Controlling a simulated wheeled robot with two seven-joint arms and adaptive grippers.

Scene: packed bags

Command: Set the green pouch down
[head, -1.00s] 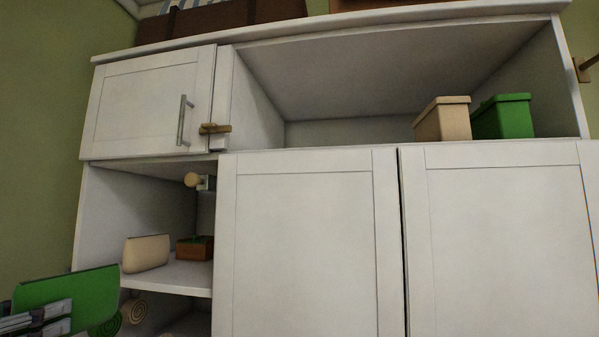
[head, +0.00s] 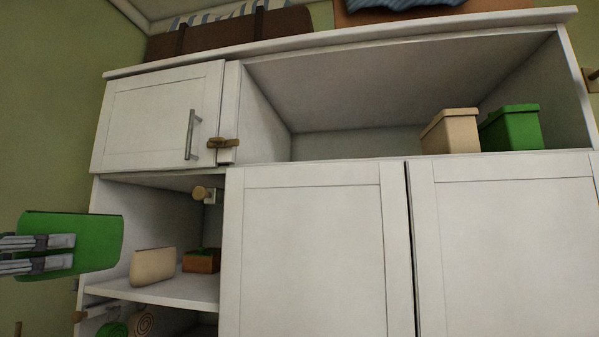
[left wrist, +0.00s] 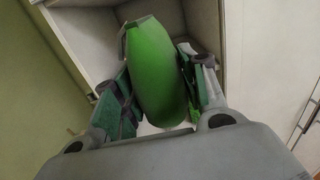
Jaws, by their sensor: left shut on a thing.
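The green pouch (head: 98,243) is at the left of the head view, held in the air in front of the cabinet's left edge. My left gripper (head: 62,252) is shut on it from the left. In the left wrist view the green pouch (left wrist: 158,75) stands between the two fingers of my left gripper (left wrist: 160,90), with the pale cabinet interior behind it. My right gripper is not in view.
A cream pouch (head: 153,266) and a small brown box (head: 202,260) with green in it stand on the open shelf (head: 180,291). Rolled green (head: 113,329) and tan (head: 141,322) items lie below. Cream (head: 450,132) and green bins (head: 512,130) stand in the upper right compartment.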

